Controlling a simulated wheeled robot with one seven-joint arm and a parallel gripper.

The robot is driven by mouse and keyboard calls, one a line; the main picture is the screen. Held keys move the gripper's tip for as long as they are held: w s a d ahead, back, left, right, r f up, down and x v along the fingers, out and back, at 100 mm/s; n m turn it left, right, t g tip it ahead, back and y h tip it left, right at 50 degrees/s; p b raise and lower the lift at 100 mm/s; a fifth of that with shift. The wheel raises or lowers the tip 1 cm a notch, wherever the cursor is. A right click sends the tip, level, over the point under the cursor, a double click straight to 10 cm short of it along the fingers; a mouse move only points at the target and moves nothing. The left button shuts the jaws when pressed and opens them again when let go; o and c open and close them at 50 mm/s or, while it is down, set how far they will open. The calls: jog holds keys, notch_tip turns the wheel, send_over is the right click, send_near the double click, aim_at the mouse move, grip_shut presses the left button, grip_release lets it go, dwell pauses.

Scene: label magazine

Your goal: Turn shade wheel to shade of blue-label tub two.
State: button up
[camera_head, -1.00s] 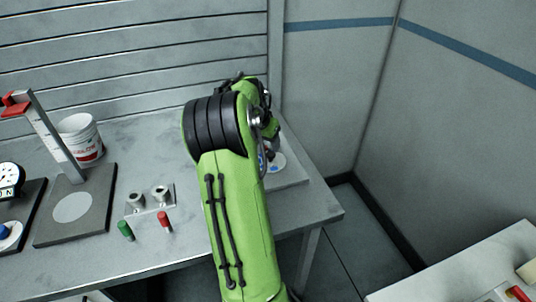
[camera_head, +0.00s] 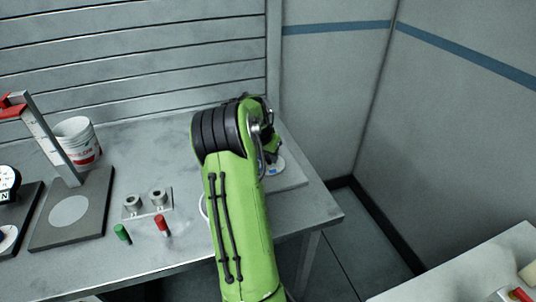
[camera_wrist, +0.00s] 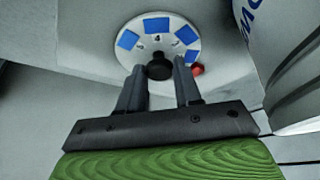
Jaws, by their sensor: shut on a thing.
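The shade wheel (camera_wrist: 190,38) is a white disc with several blue patches of similar shade and small dark marks, seen in the wrist view. Its round black knob (camera_wrist: 159,67) sits between the fingertips of my gripper (camera_wrist: 160,78), which is shut on it. A small red piece (camera_wrist: 197,69) shows at the wheel's near edge, beside the right finger. In the head view only part of the wheel (camera_head: 275,166) shows beyond my green arm; the arm hides my gripper there. I cannot make out which patch matches blue-label tub two.
A white tub with blue lettering (camera_wrist: 250,29) stands close right of my gripper. On the bench, a white bucket with red print (camera_head: 77,143), a grey stand (camera_head: 88,208), a two-socket block (camera_head: 147,212), and green (camera_head: 122,234) and red (camera_head: 161,226) pegs lie left of my arm.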

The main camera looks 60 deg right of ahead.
jog(key=shift+s+d+n+t+b, duration=0.15)
jog(key=shift+n+t+b, duration=0.3)
jog(key=shift+n, duration=0.75)
jog(key=n+t, duration=0.1)
jog(key=n, duration=0.1)
jog(key=shift+n, duration=0.3)
jog(key=o, duration=1)
jog(key=shift+o, duration=0.2)
jog(key=p+v, duration=0.2)
jog(key=v, duration=1.4)
jog(key=shift+p, duration=0.3)
